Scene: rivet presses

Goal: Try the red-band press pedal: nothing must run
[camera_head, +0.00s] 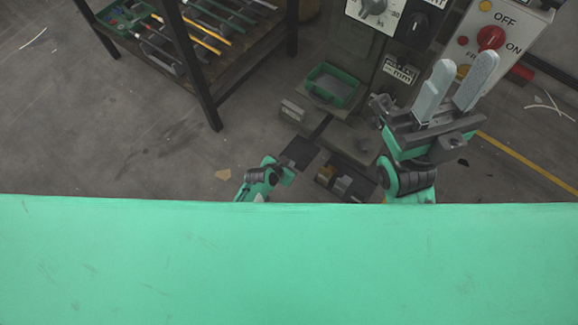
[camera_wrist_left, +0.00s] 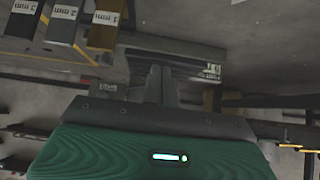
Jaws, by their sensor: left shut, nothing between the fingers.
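My left gripper (camera_head: 272,168) is low in the head view, beside a dark flat plate (camera_head: 299,152) that looks like a press pedal. Its fingers are hard to make out there. In the left wrist view its two fingers (camera_wrist_left: 162,84) are together with nothing between them, pointing at a dark, grey-edged part (camera_wrist_left: 180,62) with a small label. I cannot tell whether they touch it. No red band is clear on the plate. My right gripper (camera_head: 454,85) is open and empty, its pale fingers apart and pointing up in front of the press control panel (camera_head: 505,32).
Small brass and grey blocks (camera_head: 342,183) lie right of the plate; labelled blocks (camera_wrist_left: 62,24) show in the left wrist view. A green tray (camera_head: 333,86) sits on the machine base. A rod rack (camera_head: 205,35) stands at upper left. The left floor is mostly clear.

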